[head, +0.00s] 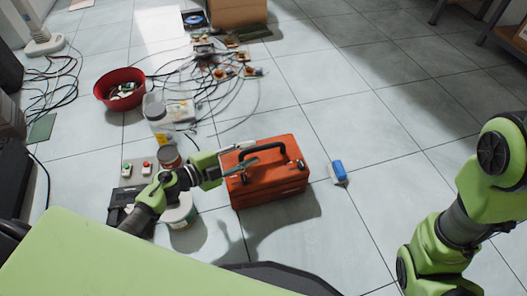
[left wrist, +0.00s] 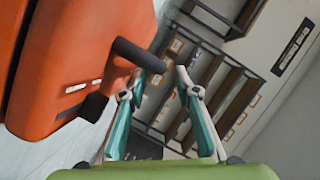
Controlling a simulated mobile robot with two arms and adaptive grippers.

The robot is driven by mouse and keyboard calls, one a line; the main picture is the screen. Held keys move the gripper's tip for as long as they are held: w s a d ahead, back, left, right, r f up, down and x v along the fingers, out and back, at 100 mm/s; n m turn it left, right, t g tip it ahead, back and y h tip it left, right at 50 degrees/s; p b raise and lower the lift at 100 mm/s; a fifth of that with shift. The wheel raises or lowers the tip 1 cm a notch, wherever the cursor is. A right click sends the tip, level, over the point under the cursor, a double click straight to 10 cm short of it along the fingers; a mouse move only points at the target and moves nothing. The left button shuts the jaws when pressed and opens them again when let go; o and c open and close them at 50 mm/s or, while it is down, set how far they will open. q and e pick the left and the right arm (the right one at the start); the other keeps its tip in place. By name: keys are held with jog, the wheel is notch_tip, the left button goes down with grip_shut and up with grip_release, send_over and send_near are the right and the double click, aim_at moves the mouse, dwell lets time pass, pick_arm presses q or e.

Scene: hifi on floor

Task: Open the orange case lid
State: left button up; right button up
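The orange case (head: 272,190) stands on the tiled floor in the middle of the head view, its lid shut. A black handle (head: 278,146) arches over its top. My left gripper (head: 252,153) reaches in from the left over the case top, close to the handle. In the left wrist view, its two teal fingers (left wrist: 160,72) are spread apart with nothing clasped. The orange case (left wrist: 70,60) fills the upper left there, and a dark bar from it (left wrist: 138,54) ends near the fingertips; contact cannot be told. My right arm shows at the right of the head view, its gripper out of frame.
A blue and white block (head: 339,171) lies right of the case. A red bowl (head: 119,88) and tangled cables (head: 215,90) lie behind. Floor at right is clear.

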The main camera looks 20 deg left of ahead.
aim_at(256, 151)
pick_arm(q)
jog(key=b+x, duration=0.1)
jog(key=x, duration=0.3)
jog(key=shift+w+d+f+b, duration=0.15)
jog(key=shift+w+d+b, duration=0.1)
jog(key=shift+b, duration=0.1)
jog(key=shift+w+d, duration=0.35)
jog(key=shift+w, duration=0.2)
grip_shut()
